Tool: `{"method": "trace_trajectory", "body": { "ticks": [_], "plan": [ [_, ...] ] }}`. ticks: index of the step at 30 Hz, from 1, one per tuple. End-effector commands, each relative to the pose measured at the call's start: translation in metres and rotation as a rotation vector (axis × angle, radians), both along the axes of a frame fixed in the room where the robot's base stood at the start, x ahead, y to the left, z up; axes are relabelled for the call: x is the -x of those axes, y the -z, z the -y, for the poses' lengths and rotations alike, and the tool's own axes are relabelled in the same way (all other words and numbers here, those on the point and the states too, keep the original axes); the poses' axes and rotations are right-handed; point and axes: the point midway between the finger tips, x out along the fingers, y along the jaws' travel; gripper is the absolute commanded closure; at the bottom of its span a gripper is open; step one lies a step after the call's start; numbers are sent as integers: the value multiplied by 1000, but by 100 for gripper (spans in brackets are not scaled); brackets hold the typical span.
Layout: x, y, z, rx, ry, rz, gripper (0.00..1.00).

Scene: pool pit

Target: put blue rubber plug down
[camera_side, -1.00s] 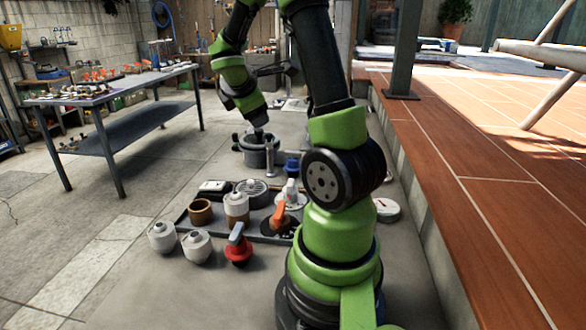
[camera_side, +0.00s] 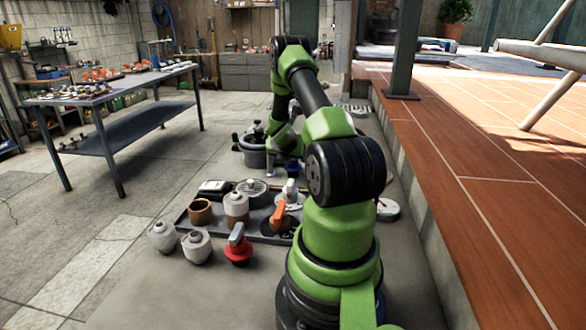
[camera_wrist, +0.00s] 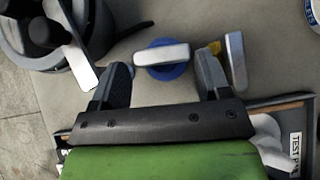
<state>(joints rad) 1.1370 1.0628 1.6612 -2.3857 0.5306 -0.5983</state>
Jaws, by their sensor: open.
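The blue rubber plug (camera_wrist: 158,71) has a round blue base and a pale bar-shaped top. In the wrist view it is in the gap between the fingers of my gripper (camera_wrist: 164,64), with clear space on both sides. The fingers are apart and hold nothing. In the side view the blue plug (camera_side: 292,170) is on the grey floor behind the tray, partly hidden by my arm. My fingertips are hidden there by my own links. I cannot tell how far the fingertips are above the plug.
A dark grey pot-like housing (camera_side: 256,152) stands left of the plug. A metal-and-yellow piece (camera_wrist: 235,62) lies close beside the right finger. The tray (camera_side: 182,222) in front holds several fittings. A raised tiled deck (camera_side: 480,170) borders the right side.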

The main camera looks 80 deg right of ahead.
Motion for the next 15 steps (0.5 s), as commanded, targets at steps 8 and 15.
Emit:
{"method": "trace_trajectory", "body": {
  "ticks": [8, 15],
  "plan": [
    [4, 25, 27, 0, 4, -1, 30],
    [4, 30, 32, 1, 4, -1, 30]
  ]
}}
